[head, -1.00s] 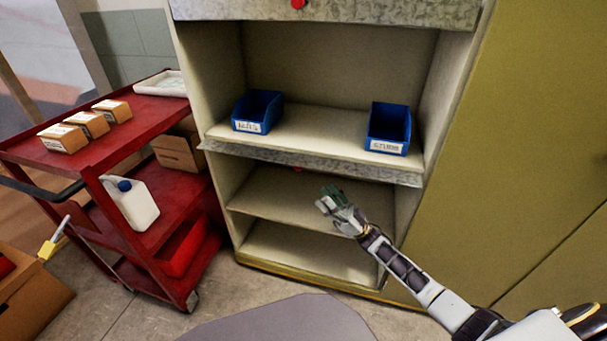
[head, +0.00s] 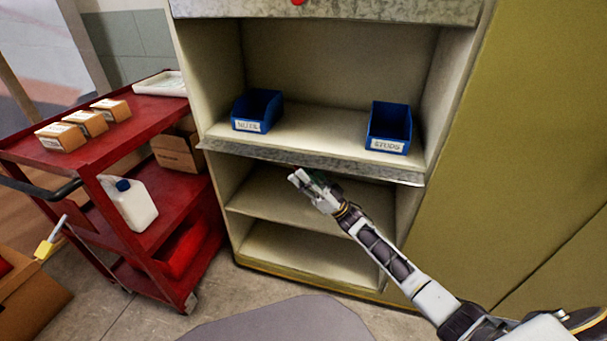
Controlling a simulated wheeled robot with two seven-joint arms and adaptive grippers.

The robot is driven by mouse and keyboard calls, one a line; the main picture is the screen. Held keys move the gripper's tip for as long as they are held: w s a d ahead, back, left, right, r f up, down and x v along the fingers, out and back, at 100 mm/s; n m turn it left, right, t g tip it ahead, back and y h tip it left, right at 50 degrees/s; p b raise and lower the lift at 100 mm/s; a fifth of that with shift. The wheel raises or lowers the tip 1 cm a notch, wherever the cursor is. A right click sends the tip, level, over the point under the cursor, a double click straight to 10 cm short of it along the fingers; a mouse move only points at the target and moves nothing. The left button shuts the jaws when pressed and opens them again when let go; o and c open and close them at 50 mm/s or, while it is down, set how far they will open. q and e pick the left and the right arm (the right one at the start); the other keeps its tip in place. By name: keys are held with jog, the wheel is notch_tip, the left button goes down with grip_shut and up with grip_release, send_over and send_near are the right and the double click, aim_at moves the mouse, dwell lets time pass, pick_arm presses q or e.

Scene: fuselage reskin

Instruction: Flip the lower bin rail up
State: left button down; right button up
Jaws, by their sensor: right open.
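The lower bin rail (head: 270,154) is a grey metal strip along the front edge of the shelf that holds two blue bins. It hangs folded down and out from that edge. My right gripper (head: 298,178) is open and empty, just below the rail near its middle. I cannot tell whether a fingertip touches the rail. The red knob seen under the rail before is hidden now. My left gripper is not in view.
A blue bin labelled nuts (head: 257,110) and one labelled studs (head: 389,128) stand on the shelf. An upper metal rail (head: 380,10) with a red knob (head: 298,2) is above. A red cart (head: 120,150) with boxes and a white jug (head: 130,205) stands left.

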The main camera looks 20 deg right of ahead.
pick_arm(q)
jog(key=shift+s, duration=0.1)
pick_arm(e)
jog(key=shift+r, duration=0.1)
jog(key=shift+c, duration=0.4)
jog(key=c, duration=0.5)
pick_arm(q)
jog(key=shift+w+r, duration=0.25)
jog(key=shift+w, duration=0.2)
pick_arm(e)
jog(key=c, duration=0.3)
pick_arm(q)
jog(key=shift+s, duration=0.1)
